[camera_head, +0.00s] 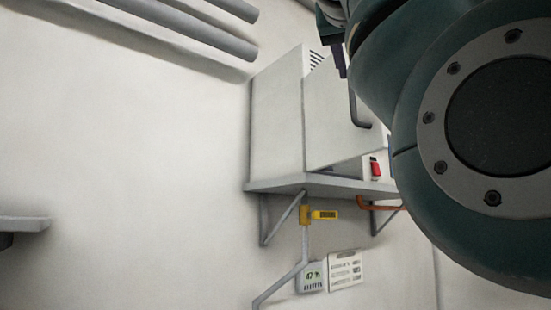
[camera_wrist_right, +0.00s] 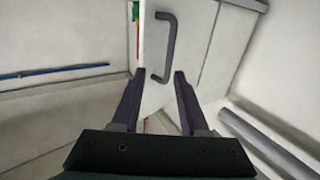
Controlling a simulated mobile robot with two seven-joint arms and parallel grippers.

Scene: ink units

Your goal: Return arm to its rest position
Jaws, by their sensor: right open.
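My right arm fills the upper right of the head view. Part of my right gripper (camera_head: 338,58) shows there above the door of a white cabinet (camera_head: 277,115). In the right wrist view the gripper (camera_wrist_right: 158,74) has its two dark fingers spread, with nothing held. The dark door handle (camera_wrist_right: 170,45) shows ahead of the fingers, its lower end appearing between the tips. It also shows in the head view (camera_head: 354,105). The cabinet door (camera_head: 335,115) stands ajar. My left gripper is not in view.
The cabinet stands on a bracketed wall shelf (camera_head: 270,186). A small red item (camera_head: 375,167) shows beside the door. Below are a yellow fitting (camera_head: 322,215), a meter reading 47 (camera_head: 311,278) and a label (camera_head: 345,270). Grey pipes (camera_head: 190,28) run at upper left.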

